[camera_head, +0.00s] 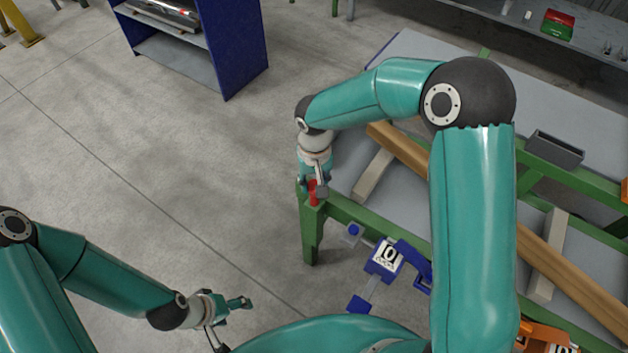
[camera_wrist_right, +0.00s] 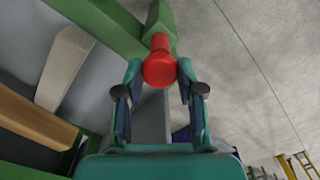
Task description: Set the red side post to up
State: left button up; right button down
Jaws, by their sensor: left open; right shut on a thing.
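The red side post (camera_head: 313,191) stands at the near-left corner of the green table frame (camera_head: 306,236). In the right wrist view the red post (camera_wrist_right: 159,66) shows its round red end between the fingertips. My right gripper (camera_head: 314,187) is at the post from above, and its fingers (camera_wrist_right: 160,80) are shut on it. How far up the post stands is hard to tell, as the gripper covers part of it. My left gripper (camera_head: 240,304) is open and empty, low at the lower left, well away from the post.
A blue device with a white dial plate (camera_head: 386,256) is fixed below the frame's near edge. A wooden beam (camera_head: 540,250) lies across pale supports on the table. A grey tray (camera_head: 555,149) sits at the right. Bare floor (camera_head: 150,190) lies left of the post.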

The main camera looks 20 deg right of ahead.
notch_tip(320, 180, up, 21)
jog(key=p, duration=1)
jog(key=shift+w+f, duration=0.15)
jog(key=shift+w, duration=0.05)
jog(key=c, duration=1)
grip_release()
jog(key=shift+o, duration=1.3)
jog(key=shift+s, duration=0.1)
notch_tip(320, 180, up, 12)
jog(key=shift+f, duration=0.1)
